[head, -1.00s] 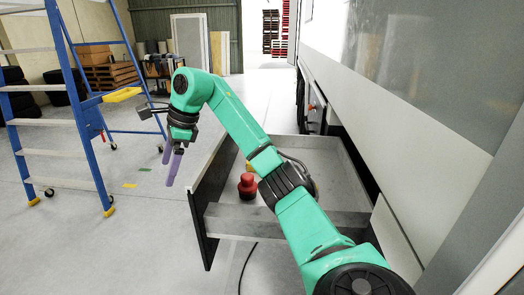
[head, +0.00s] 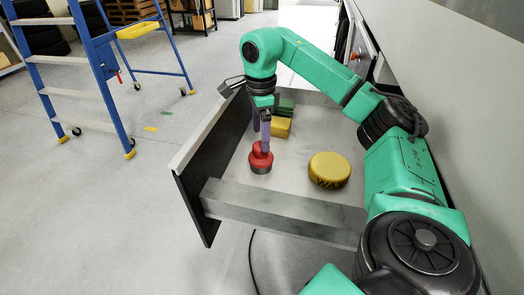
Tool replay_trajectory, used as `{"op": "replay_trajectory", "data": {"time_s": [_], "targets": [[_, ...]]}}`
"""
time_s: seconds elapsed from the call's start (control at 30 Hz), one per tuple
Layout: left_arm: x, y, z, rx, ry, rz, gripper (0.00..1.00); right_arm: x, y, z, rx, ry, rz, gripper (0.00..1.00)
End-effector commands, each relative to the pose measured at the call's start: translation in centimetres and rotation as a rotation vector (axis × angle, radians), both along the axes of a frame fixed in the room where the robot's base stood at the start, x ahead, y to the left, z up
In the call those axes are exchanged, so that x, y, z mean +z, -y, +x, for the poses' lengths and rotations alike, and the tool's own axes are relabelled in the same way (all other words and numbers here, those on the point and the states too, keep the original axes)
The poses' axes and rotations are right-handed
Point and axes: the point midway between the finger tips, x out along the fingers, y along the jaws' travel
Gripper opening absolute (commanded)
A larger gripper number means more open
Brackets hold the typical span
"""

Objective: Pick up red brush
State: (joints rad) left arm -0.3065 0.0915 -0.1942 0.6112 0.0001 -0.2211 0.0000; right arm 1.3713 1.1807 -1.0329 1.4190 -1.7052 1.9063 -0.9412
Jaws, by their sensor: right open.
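The red brush (head: 261,162), a round red piece with a knob on top and a dark band near its base, stands in the open grey drawer or tray (head: 225,149), near its left wall. My right gripper (head: 265,142) points down with purple fingers right at the brush's knob. The fingers overlap the knob in the head view; I cannot tell whether they touch it. The right gripper is open. My left gripper is not in view.
A yellow tin marked WAX (head: 329,170) lies right of the brush. A yellow block (head: 281,127) and a green item (head: 286,107) sit behind it. The caravan wall (head: 470,110) bounds the right. A blue ladder (head: 98,62) stands on the floor at the left.

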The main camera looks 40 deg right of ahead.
Motion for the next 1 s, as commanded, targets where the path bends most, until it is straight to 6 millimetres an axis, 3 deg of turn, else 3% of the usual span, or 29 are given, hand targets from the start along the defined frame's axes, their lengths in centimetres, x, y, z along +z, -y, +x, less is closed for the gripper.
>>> {"op": "replay_trajectory", "data": {"time_s": [0.23, 0.47, 0.57, 0.7, 1.0], "targets": [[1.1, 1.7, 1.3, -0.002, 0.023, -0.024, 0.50, -4.2, 0.0, -0.1, 0.001, -0.002, 0.000, 0.91], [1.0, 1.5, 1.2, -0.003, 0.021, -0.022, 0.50, -4.8, 0.0, -0.1, 0.001, 0.000, 0.000, 0.91], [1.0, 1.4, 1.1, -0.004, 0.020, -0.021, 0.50, -4.7, 0.0, -0.1, 0.001, 0.000, 0.000, 0.57], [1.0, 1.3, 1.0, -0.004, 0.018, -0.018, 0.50, -4.7, 0.0, -0.1, 0.001, 0.000, 0.000, 0.03], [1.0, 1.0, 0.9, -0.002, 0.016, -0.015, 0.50, -4.4, 0.0, 0.0, 0.001, 0.001, 0.000, 0.00]]}}
